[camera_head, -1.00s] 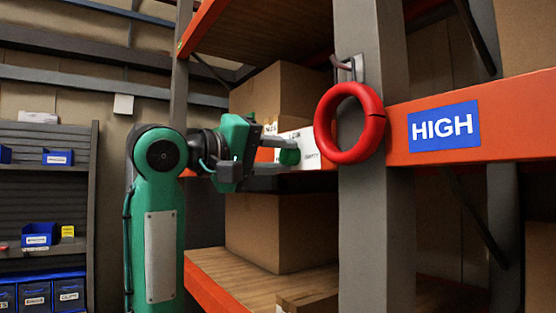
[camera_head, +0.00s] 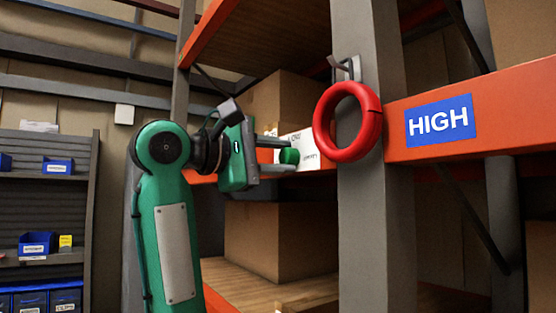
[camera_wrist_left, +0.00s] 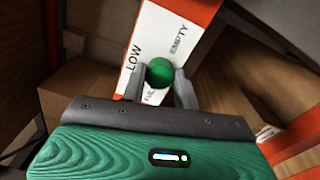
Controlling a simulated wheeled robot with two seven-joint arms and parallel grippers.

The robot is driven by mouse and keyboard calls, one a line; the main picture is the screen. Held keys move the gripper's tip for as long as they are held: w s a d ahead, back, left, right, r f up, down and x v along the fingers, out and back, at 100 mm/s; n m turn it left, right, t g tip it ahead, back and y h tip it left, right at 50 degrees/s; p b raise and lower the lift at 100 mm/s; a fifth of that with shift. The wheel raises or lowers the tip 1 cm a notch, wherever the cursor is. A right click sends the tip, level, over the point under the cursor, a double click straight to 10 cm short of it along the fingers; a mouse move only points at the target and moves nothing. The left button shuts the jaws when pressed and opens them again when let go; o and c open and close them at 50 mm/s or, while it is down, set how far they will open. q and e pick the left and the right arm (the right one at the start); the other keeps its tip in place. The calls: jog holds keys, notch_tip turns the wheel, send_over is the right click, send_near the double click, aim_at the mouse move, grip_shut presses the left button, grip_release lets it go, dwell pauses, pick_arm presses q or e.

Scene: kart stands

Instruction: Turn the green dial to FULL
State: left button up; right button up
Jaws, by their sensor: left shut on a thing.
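The green dial (camera_head: 289,156) sits on a white label plate (camera_head: 308,150) fixed to the orange beam, left of the grey post. In the left wrist view the dial (camera_wrist_left: 159,73) is between the two grey fingers. The plate (camera_wrist_left: 160,40) there reads LOW and EMPTY, with a third word partly hidden behind the dial and a finger. My left gripper (camera_head: 284,157) is shut on the dial, one finger on each side of it. The marker on the dial cannot be made out. My right gripper is not in view.
A red ring (camera_head: 348,121) hangs from a hook on the grey post (camera_head: 372,220), just right of the dial. A blue HIGH sign (camera_head: 440,121) is on the orange beam. Cardboard boxes (camera_head: 266,240) stand on the shelves behind. Blue bins (camera_head: 37,243) are at far left.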

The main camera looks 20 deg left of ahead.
pick_arm(q)
jog(key=shift+n, duration=0.3)
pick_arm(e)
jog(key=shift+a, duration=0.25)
pick_arm(q)
jog(key=o, duration=1)
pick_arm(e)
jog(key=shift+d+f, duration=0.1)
pick_arm(q)
jog(key=shift+s+a+f+b, duration=0.1)
jog(key=shift+s+a+b, duration=0.25)
jog(key=shift+s+a, duration=0.1)
jog(key=b+v, duration=0.3)
jog(key=v, duration=0.9)
jog(key=shift+s+a+b, duration=0.2)
jog(key=shift+s+b, duration=0.05)
jog(key=shift+b, duration=0.05)
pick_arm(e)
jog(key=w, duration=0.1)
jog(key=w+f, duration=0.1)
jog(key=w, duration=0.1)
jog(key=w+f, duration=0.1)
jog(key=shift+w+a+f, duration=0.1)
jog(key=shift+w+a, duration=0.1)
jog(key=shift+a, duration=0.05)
